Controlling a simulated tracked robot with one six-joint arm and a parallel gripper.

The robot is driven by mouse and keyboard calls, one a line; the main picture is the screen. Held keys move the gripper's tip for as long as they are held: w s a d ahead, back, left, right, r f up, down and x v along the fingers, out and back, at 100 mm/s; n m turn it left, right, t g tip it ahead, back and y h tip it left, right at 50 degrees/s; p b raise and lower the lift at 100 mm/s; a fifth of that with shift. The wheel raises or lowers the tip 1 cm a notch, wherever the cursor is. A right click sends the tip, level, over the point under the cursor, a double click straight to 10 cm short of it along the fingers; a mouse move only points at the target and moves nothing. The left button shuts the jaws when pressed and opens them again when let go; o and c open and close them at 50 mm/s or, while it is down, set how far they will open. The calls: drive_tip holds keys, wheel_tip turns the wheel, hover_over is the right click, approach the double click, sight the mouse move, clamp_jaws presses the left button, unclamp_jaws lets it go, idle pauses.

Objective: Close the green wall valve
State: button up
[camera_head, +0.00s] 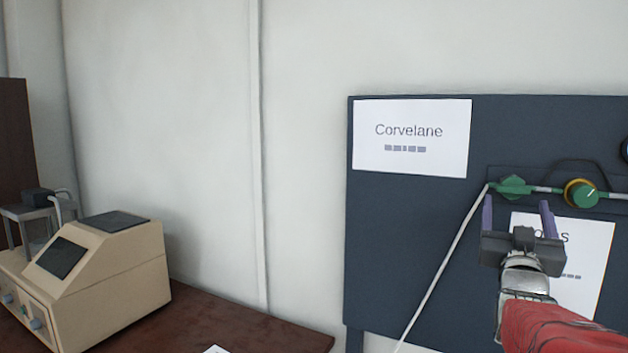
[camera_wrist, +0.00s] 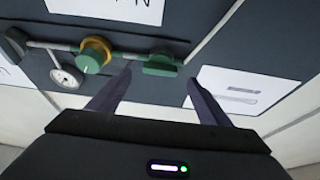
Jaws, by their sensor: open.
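On a dark wall panel, a pipe carries a flat green fitting (camera_head: 513,187) and, to its right, a round green knob (camera_head: 580,193) with a yellow ring and a white mark. I cannot tell for certain which is the valve to close. In the wrist view the green fitting (camera_wrist: 160,65) lies just beyond and between my fingertips, and the green knob (camera_wrist: 92,58) is left of them. My gripper (camera_head: 517,203) is open and empty, its purple fingers pointing at the panel; it also shows in the wrist view (camera_wrist: 160,77). Contact with the fitting is not visible.
The dark panel (camera_head: 400,230) bears a "Corvelane" sheet (camera_head: 411,138) and another sheet partly behind my gripper. A round gauge (camera_wrist: 67,78) sits beside the knob. A white hose (camera_head: 442,265) hangs from the fitting. A beige device (camera_head: 100,270) stands on a brown table (camera_head: 240,325) at left.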

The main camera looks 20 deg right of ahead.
sight(514, 192)
drive_tip(key=x, duration=0.7)
drive_tip(key=shift+w+d+r, duration=0.1)
drive_tip(key=shift+w+d, duration=0.05)
drive_tip(key=shift+w, duration=0.05)
drive_tip(key=shift+c, duration=0.6)
drive_tip(key=c, duration=0.9)
